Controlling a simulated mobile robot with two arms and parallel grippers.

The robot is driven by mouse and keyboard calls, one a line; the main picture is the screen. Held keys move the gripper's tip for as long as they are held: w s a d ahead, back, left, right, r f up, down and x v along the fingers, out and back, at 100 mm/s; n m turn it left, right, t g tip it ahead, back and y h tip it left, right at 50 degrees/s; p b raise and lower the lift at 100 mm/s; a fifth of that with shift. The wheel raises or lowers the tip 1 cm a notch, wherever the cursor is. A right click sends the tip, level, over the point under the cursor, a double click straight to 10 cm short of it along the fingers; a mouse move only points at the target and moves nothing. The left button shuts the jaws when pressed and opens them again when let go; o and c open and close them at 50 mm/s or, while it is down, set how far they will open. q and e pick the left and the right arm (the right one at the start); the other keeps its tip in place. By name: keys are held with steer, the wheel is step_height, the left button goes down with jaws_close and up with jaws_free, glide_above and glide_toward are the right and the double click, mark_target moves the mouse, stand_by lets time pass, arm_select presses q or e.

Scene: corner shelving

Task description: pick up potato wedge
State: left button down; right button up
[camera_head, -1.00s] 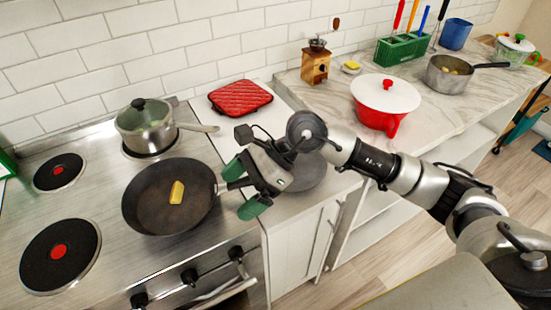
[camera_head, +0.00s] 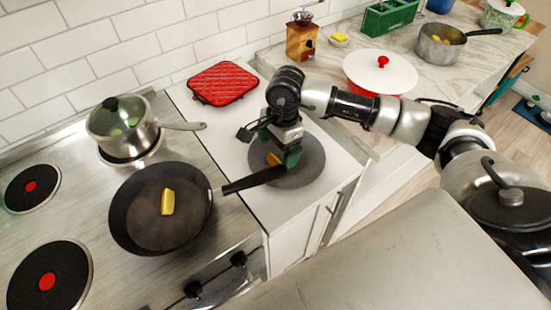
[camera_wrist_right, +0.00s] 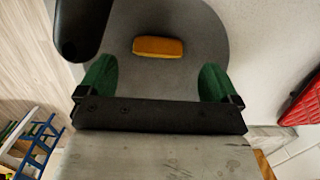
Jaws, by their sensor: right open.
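One yellow potato wedge (camera_head: 272,159) lies on a round dark grey plate (camera_head: 310,172) on the white counter right of the stove. A second wedge (camera_head: 167,202) lies in the black frying pan (camera_head: 140,220). My right gripper (camera_head: 282,156) points down over the plate, partly covering the first wedge. In the right wrist view this wedge (camera_wrist_right: 158,47) shows between the two open green fingers (camera_wrist_right: 157,80), beyond their tips and with nothing held. Whether the fingers touch the plate, I cannot tell. My left gripper is not in view.
The pan's handle (camera_head: 254,179) reaches over the plate's edge beside my right gripper. A red quilted pad (camera_head: 222,82) lies behind. A lidded pot (camera_head: 125,128) stands on the back burner. A white-lidded red pot (camera_head: 381,72) and a wooden grinder (camera_head: 301,40) stand on the marble counter.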

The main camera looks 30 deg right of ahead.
mark_target(277, 159)
steer(key=f, duration=0.2)
steer(key=f+p, duration=0.1)
steer(key=shift+s+a+f, duration=0.1)
steer(key=shift+s+f, duration=0.1)
steer(key=shift+s, duration=0.05)
steer(key=shift+f, duration=0.25)
steer(key=shift+w, duration=0.1)
steer(key=shift+c, duration=0.7)
steer(key=c, duration=0.9)
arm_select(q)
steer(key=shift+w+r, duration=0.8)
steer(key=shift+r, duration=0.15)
arm_select(e)
steer(key=shift+o, duration=0.2)
